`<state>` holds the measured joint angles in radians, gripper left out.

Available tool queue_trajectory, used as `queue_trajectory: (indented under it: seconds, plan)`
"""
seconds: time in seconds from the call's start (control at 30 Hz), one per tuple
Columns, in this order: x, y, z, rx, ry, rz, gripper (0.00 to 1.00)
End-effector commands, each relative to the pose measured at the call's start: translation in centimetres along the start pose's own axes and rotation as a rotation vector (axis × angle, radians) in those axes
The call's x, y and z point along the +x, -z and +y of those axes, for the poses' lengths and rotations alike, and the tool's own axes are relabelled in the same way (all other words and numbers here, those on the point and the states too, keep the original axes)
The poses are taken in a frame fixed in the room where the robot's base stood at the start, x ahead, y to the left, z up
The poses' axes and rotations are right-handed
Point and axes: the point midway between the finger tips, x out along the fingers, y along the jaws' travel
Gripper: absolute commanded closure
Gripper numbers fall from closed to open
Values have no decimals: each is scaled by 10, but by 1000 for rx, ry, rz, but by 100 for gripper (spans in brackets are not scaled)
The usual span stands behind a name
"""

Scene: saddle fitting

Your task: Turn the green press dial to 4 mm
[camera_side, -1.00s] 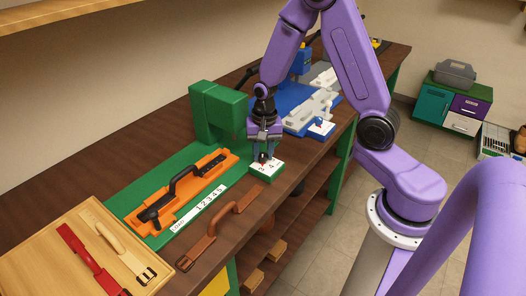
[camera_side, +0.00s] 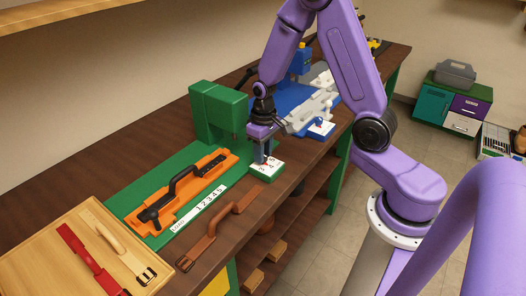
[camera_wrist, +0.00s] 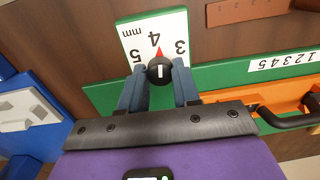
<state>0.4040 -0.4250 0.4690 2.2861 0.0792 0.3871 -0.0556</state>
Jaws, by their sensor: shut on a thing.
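The green press dial has a white face plate (camera_wrist: 136,40) marked 3, 4, 5 and mm on a green block. Its round black knob (camera_wrist: 160,70) carries a white line, and a red pointer (camera_wrist: 158,52) at the knob's edge points at the 4. My gripper (camera_wrist: 160,80) is shut on the knob, one finger on each side. In the side view the dial block (camera_side: 266,169) sits at the bench's front edge, with my gripper (camera_side: 263,156) straight above it. The knob is mostly hidden there by the fingers.
The green press (camera_side: 218,110) stands behind the dial. A brown strap (camera_side: 220,230) lies in front. A blue station (camera_side: 290,95) is to the right.

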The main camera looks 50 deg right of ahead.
Motion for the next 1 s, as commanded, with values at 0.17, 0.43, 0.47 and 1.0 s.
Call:
queue_trajectory:
  seconds: [0.17,0.43,0.47,1.0]
  plan:
    - [0,0,0,-87,0,-2,99]
    - [-1,1,0,-148,0,-4,99]
    - [-1,1,0,-150,0,-4,99]
    - [0,1,0,-154,0,-4,43]
